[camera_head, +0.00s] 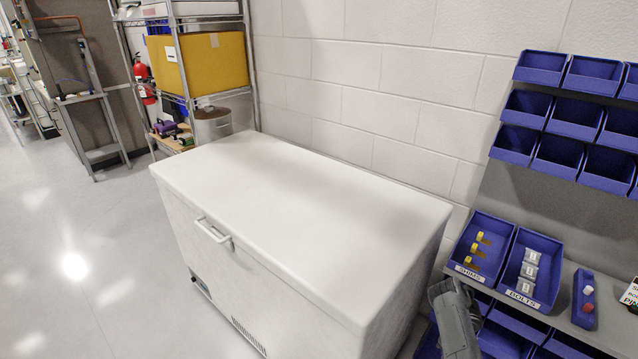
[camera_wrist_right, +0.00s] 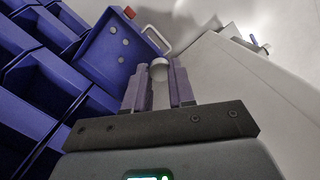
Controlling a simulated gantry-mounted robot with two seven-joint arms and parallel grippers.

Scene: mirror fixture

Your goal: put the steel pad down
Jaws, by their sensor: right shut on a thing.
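My right gripper (camera_wrist_right: 159,88) shows in the right wrist view with its two purple-grey fingers closed on a small pale, round-ended piece. This piece (camera_wrist_right: 159,70) appears to be the steel pad; most of it is hidden between the fingers. In the head view, a grey part of my right arm shows at the lower edge, in front of the shelf with blue bins; its fingertips and the pad cannot be made out there. My left gripper is in neither view.
A white chest freezer (camera_head: 300,190) fills the middle, its flat lid bare. At right are a shims bin (camera_head: 458,262), a bolts bin (camera_head: 545,270) and a blue block (camera_head: 577,290) with red and white knobs. Blue bins (camera_wrist_right: 50,85) crowd the wrist view's left.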

